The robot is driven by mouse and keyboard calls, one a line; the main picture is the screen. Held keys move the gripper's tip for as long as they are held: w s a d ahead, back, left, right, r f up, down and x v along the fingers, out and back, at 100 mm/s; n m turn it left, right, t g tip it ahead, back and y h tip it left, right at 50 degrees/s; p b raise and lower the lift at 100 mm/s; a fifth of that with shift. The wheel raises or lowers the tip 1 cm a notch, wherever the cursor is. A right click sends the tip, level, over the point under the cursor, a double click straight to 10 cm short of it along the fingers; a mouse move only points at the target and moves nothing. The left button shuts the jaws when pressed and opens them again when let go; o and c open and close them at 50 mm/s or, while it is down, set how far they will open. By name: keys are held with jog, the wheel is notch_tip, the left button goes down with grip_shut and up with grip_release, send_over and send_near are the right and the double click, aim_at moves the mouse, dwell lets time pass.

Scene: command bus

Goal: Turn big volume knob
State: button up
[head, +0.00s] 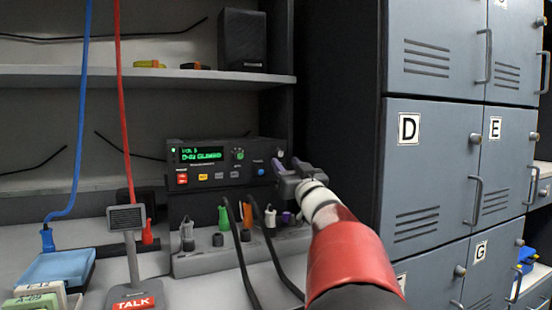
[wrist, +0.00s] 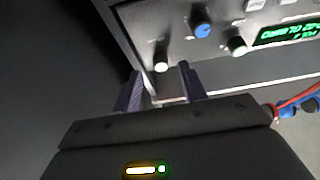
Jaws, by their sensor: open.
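The black radio unit (head: 222,180) stands on the bench shelf, its green display (head: 201,154) lit. Its face has a green-marked knob (head: 239,154), a blue knob (head: 261,171) and coloured buttons. In the wrist view the blue knob (wrist: 202,25) looks largest, with a white-and-green knob (wrist: 237,45) beside it. A small pale knob (wrist: 161,66) shows between my fingertips in the picture; contact cannot be told. No volume label is readable. My gripper (head: 287,168) is open at the radio's right end; both fingers also show in the wrist view (wrist: 160,72).
A TALK microphone (head: 128,245) stands at left. Grey lockers (head: 430,165) stand close on the right. A speaker (head: 242,41) sits on the upper shelf.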

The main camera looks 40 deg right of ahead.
aim_at(281, 156)
jog(key=shift+x, duration=1.7)
jog(key=shift+r, duration=0.1)
grip_shut()
